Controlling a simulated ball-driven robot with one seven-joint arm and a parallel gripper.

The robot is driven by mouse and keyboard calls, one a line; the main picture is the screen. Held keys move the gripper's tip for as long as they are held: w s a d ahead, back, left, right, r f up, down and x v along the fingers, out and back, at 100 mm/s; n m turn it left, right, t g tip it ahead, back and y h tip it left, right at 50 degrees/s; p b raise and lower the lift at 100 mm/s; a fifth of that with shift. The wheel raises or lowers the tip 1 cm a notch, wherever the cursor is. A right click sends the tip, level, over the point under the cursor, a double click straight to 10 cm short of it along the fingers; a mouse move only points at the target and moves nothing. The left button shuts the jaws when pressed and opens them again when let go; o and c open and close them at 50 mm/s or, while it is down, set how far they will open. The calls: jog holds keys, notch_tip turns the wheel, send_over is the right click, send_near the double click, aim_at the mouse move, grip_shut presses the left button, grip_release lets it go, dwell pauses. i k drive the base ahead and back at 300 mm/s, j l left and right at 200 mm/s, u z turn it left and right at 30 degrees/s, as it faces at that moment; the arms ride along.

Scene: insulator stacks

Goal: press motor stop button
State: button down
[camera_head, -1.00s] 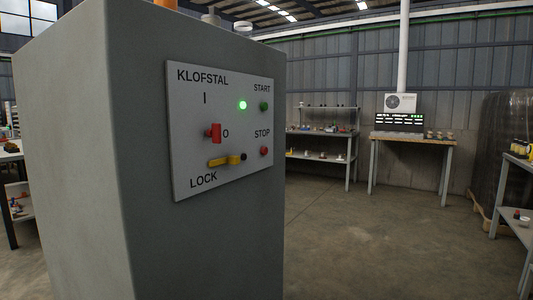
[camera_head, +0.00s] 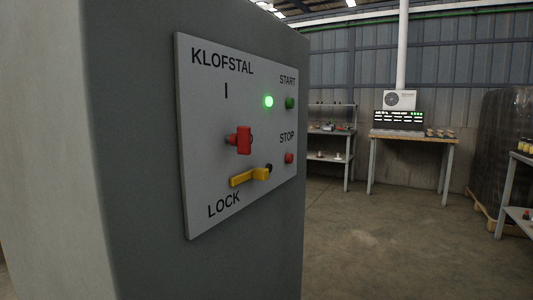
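The red stop button (camera_head: 289,158) sits under the STOP label on the right side of the white KLOFSTAL panel (camera_head: 205,120). The green start button (camera_head: 290,103) is above it, under START. A green lamp (camera_head: 268,101) is lit to the left of the start button. A red switch handle (camera_head: 242,140) is at the panel's middle, below the mark I. A yellow lock lever (camera_head: 250,177) lies below it, above LOCK. The panel is on the face of a large grey cabinet (camera_head: 140,200). My gripper is not in view.
The cabinet fills the left side, close by. Bare concrete floor (camera_head: 390,245) is open to its right. A dark wrapped pallet load (camera_head: 500,145) and another table are at the right.

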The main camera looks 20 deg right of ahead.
aim_at(289, 158)
jog(key=i+j, duration=0.1)
jog(key=i, duration=0.3)
jog(key=i+j, duration=0.1)
jog(key=i, duration=0.25)
jog(key=z, duration=1.65)
